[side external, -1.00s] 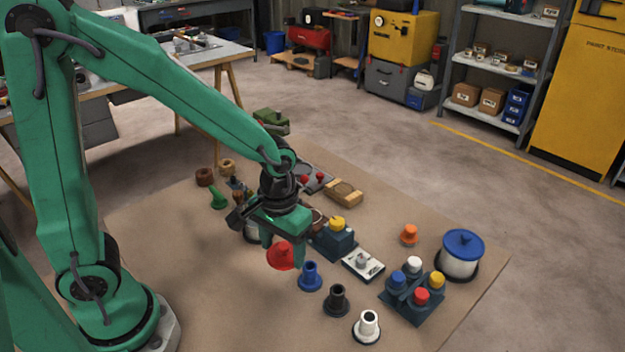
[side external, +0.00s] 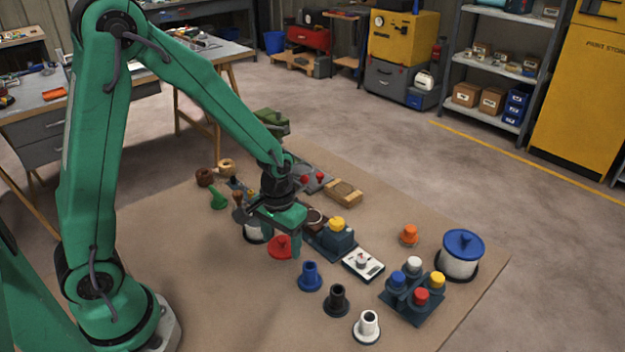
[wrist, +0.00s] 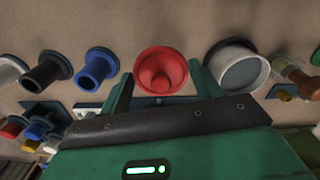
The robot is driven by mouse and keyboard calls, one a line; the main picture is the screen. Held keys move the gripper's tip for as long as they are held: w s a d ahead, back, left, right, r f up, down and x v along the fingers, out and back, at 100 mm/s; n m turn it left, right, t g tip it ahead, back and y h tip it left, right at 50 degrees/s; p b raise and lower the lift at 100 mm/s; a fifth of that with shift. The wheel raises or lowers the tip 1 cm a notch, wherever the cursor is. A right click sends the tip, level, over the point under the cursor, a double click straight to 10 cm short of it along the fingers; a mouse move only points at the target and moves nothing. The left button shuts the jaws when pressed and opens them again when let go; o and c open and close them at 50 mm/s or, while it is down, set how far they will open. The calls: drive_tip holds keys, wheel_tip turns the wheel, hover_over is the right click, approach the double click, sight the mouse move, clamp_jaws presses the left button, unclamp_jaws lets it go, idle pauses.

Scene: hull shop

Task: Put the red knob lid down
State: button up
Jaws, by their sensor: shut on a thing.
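The red knob lid (side external: 280,248) is round with a raised middle. In the wrist view the lid (wrist: 161,64) shows between my two green fingers. My gripper (side external: 282,232) is shut on it, low over the brown mat. I cannot tell whether the lid touches the mat. A white pot with a grey inside (wrist: 240,68) stands just right of the lid in the wrist view, with no lid on it. In the side view this pot (side external: 254,233) is partly hidden behind my gripper.
Blue (side external: 311,277), black (side external: 337,300) and white (side external: 368,326) flanged pieces stand in a row near the lid. A dark block with a yellow cap (side external: 337,235) is to its right. A blue-lidded pot (side external: 461,260) stands far right. The mat's left front is bare.

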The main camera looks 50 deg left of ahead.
sight(281, 240)
drive_tip(key=shift+f, duration=1.45)
drive_tip(key=shift+f, duration=0.15)
drive_tip(key=o, duration=1)
wheel_tip(281, 240, up, 12)
drive_tip(key=shift+f, duration=0.1)
drive_tip(key=shift+r, duration=0.25)
